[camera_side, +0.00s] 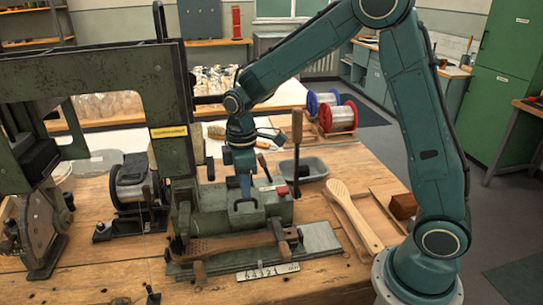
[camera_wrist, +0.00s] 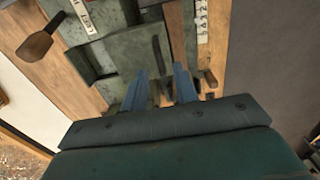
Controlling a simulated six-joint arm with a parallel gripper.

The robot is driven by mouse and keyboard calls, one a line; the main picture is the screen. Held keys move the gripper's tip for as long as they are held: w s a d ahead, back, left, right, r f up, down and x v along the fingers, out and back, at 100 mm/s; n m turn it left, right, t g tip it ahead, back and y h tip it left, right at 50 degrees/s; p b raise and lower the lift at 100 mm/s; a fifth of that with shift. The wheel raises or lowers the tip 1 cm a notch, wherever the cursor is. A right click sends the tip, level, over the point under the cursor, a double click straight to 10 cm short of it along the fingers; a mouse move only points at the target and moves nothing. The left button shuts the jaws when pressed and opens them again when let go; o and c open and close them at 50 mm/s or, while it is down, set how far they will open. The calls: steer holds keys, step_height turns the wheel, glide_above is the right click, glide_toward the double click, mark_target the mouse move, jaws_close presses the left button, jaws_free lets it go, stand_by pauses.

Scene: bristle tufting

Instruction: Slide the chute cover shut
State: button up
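The chute cover appears to be the green metal plate with a dark bar handle (camera_side: 243,203) on top of the green machine housing (camera_side: 270,205). In the wrist view the dark handle (camera_wrist: 157,52) stands just ahead of my fingers, roughly in line with the gap between them. My gripper (camera_side: 245,192) points down close above the handle in the side view. In the wrist view my gripper's two blue fingers (camera_wrist: 161,86) are spread apart with nothing seen between them. Whether a finger touches the handle cannot be told. A recess edge shows left of the plate.
A grey tray (camera_side: 311,169) stands behind. A wooden brush body (camera_side: 225,244) lies on the machine's front. The tall press frame stands at left.

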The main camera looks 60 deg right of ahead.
mark_target(246, 200)
steer(key=shift+f, duration=2.7)
steer(key=shift+c, duration=0.4)
jaws_close()
